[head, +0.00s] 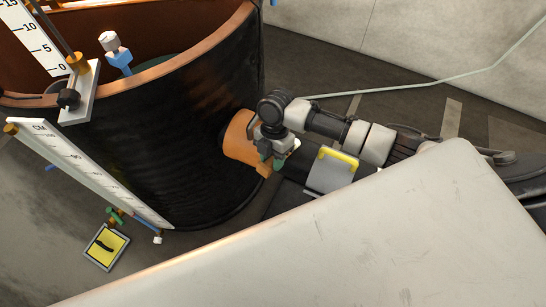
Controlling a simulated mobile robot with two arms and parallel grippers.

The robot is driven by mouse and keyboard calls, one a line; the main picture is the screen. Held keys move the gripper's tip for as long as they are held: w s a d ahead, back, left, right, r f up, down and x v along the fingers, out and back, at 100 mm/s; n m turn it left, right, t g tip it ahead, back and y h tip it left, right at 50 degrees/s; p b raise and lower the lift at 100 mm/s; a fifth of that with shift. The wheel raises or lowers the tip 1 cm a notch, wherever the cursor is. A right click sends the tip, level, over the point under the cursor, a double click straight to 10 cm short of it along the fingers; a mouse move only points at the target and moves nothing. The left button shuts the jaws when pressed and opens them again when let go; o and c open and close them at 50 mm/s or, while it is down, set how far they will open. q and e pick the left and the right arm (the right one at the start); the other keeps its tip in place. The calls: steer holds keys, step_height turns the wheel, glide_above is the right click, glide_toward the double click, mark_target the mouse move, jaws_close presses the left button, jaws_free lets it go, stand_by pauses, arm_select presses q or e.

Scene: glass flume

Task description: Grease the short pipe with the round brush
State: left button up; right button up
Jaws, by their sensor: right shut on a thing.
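The short pipe (237,140) looks like an orange-brown stub at the lower right side of the dark round tank. My right gripper (266,157) is at the pipe's right end, its jaws close against it. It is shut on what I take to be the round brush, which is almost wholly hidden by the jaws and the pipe. I cannot tell whether the brush is inside the pipe or only at its mouth. My left gripper is not in view.
The black-walled tank (150,140) with a copper-coloured rim fills the left. A white CM scale (92,172) leans in front of it. A yellow plate (106,246) lies on the floor. A grey box with a yellow handle (333,172) is beside my right arm. A pale hose (430,82) runs behind.

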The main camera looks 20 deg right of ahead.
steer(key=shift+s, duration=0.15)
stand_by(0.7)
steer(key=shift+p, duration=0.35)
stand_by(0.3)
steer(key=shift+f, duration=0.1)
stand_by(0.6)
steer(key=shift+p, duration=0.3)
step_height(320, 180, up, 8)
steer(key=p, duration=0.8)
